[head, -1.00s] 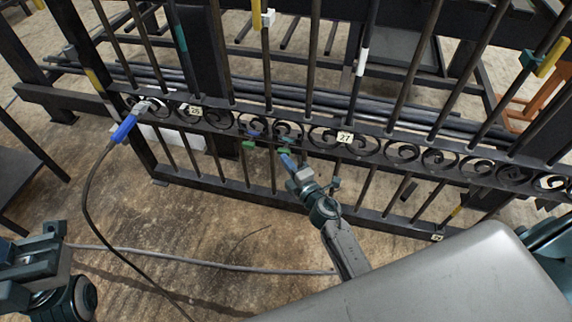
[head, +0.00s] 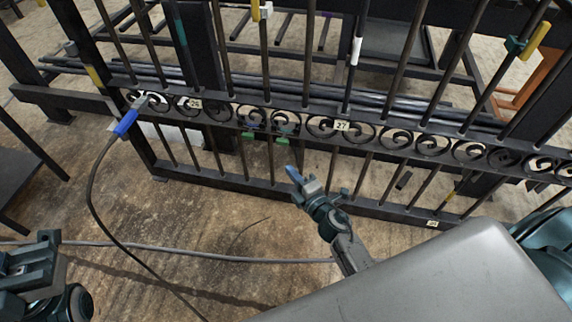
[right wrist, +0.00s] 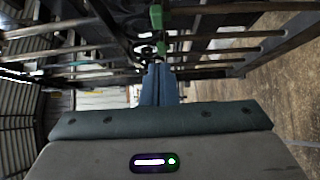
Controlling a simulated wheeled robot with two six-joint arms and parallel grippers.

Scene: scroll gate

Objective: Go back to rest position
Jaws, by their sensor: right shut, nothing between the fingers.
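My right gripper (head: 292,173) reaches up from the lower middle of the head view, in front of the lower bars of the black scroll gate (head: 400,138). Its blue fingers are shut with nothing between them, and they also show in the right wrist view (right wrist: 158,86). The fingertips look apart from the gate. Green pieces (head: 248,136) sit on the scroll band just above and left of the fingertips. My left gripper (head: 30,262) is at the lower left edge, partly cut off; its fingers cannot be judged.
A blue-handled tool (head: 126,122) with a dark cable is at the scroll band's left end. A grey cable (head: 200,251) crosses the floor. Tags 26 (head: 195,104) and 27 (head: 342,125) mark the scrolls. The floor before the gate is mostly clear.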

